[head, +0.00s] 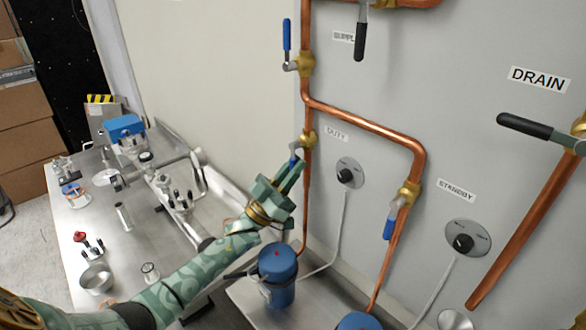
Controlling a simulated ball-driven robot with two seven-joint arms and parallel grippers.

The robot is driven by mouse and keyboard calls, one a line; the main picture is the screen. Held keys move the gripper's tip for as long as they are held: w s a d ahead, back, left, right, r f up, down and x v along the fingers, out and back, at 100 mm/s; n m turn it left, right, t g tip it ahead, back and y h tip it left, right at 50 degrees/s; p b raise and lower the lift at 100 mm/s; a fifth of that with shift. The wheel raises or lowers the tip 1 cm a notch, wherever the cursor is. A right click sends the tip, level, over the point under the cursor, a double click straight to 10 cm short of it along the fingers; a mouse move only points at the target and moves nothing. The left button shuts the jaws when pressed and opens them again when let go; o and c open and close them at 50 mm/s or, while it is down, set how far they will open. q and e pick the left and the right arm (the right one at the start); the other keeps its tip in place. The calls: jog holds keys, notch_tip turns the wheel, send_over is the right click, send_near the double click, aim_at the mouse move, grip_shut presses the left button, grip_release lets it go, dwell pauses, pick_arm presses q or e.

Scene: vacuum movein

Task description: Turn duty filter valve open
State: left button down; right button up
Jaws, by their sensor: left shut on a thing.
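The duty valve (307,139) is a brass valve on the vertical copper pipe, left of the DUTY label (336,132). Its lever (294,152) hangs down and slightly left from the valve, with a bit of blue showing. My left gripper (291,172) is shut on this lever from below; the fingers hide most of it. Below the gripper a blue filter canister (277,276) stands at the foot of the pipe. My right gripper is out of view.
A standby valve (408,193) with a blue lever pointing down is to the right. Another blue-levered valve (306,65) is above, lever up. Dials (349,173) are on the grey panel. A black drain lever (525,126) projects at right. A cluttered metal bench (140,245) is left.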

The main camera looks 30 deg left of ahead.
pick_arm(q)
jog(key=c, duration=1.4)
grip_release()
jog(key=shift+r, duration=0.1)
jog(key=shift+c, duration=0.2)
jog(key=shift+f, duration=0.2)
jog(key=s+a, duration=0.6)
jog(key=s, duration=0.5)
jog(key=shift+a+f, duration=0.15)
jog(key=shift+f, duration=0.1)
jog(key=shift+s, duration=0.1)
